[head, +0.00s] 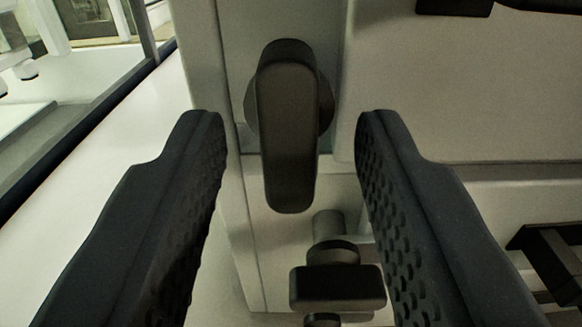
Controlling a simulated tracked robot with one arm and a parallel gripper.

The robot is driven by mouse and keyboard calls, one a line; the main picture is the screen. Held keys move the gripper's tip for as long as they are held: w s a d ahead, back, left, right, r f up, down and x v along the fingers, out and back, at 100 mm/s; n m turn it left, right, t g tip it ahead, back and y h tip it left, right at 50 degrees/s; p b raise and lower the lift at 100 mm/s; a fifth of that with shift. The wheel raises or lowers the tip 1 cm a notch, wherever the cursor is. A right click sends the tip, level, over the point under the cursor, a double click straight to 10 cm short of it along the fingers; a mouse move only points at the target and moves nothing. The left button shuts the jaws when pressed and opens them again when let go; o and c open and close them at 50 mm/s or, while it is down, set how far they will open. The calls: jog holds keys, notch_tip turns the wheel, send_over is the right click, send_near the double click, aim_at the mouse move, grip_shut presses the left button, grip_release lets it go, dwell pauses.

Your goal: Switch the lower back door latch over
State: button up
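A dark latch handle (287,135) with a rounded long shape hangs vertically on a pale frame post, in the upper middle of the head view. A round base shows behind its upper half. My gripper (290,125) is open, one dark textured finger to the left of the handle and one to the right. There is a clear gap on each side, and neither finger appears to touch the handle. I cannot tell from this view whether this is the lower back door latch.
Below the handle is a dark block-shaped fitting (337,288) on a round stub. A pale panel (460,90) fills the right, with a dark part (455,5) at the top. Dark slatted bars (555,262) sit at lower right. Pale floor (95,165) is open at left.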

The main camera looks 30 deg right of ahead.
jog(key=b+v, duration=0.7)
jog(key=v, duration=0.6)
jog(key=shift+s+a, duration=0.25)
dwell(0.5)
jog(key=s+a+r+n+t+y, duration=0.1)
jog(key=s+a+r+n+y, duration=0.15)
jog(key=a+r+n, duration=0.4)
jog(key=s+a+f+y, duration=0.2)
jog(key=s+f, duration=0.2)
jog(key=s, duration=0.2)
jog(key=s+a+f+y+b, duration=0.1)
jog(key=s+a+f+y, duration=0.2)
jog(key=s, duration=0.4)
jog(key=s+a+f+y+b, duration=0.1)
jog(key=s+a+f+y, duration=0.1)
jog(key=s+f, duration=0.3)
jog(key=shift+s+a+f+g, duration=0.3)
jog(key=shift+s+a, duration=0.3)
jog(key=shift+s, duration=0.5)
